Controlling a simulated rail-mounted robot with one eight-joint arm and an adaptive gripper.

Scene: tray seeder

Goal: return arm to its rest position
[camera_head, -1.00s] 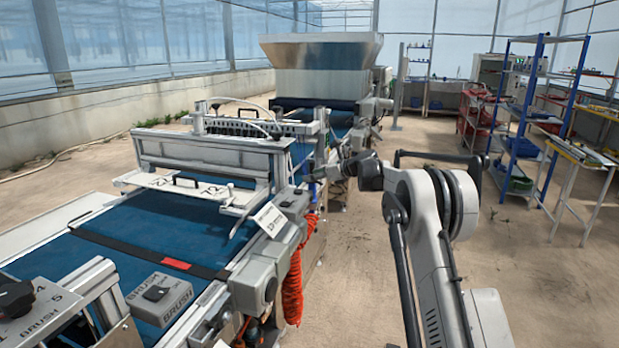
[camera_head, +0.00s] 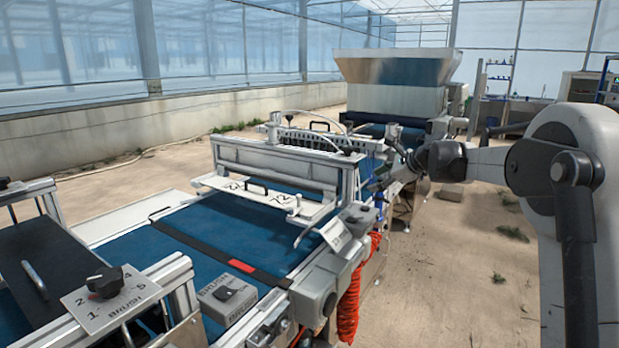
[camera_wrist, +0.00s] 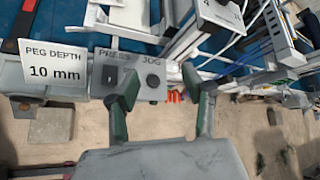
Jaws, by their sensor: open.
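My arm (camera_head: 575,170) reaches in from the right of the head view. Its wrist and gripper (camera_head: 392,182) point left toward the near side of the tray seeder (camera_head: 290,160). In the wrist view my gripper (camera_wrist: 160,84) has its two green-padded fingers spread, with nothing between them. Beyond the fingers is a grey control box (camera_wrist: 140,78) marked PRESS and JOG. Beside it is a white label (camera_wrist: 52,68) reading "PEG DEPTH 10 mm". I cannot tell the exact gap to the box, but the fingertips overlap it in the picture.
The blue conveyor (camera_head: 235,225) runs along the machine, with brush control boxes (camera_head: 228,296) in front. A metal hopper (camera_head: 395,72) stands behind. An orange coiled hose (camera_head: 349,312) hangs at the machine's side. The sandy floor (camera_head: 450,275) to its right is open.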

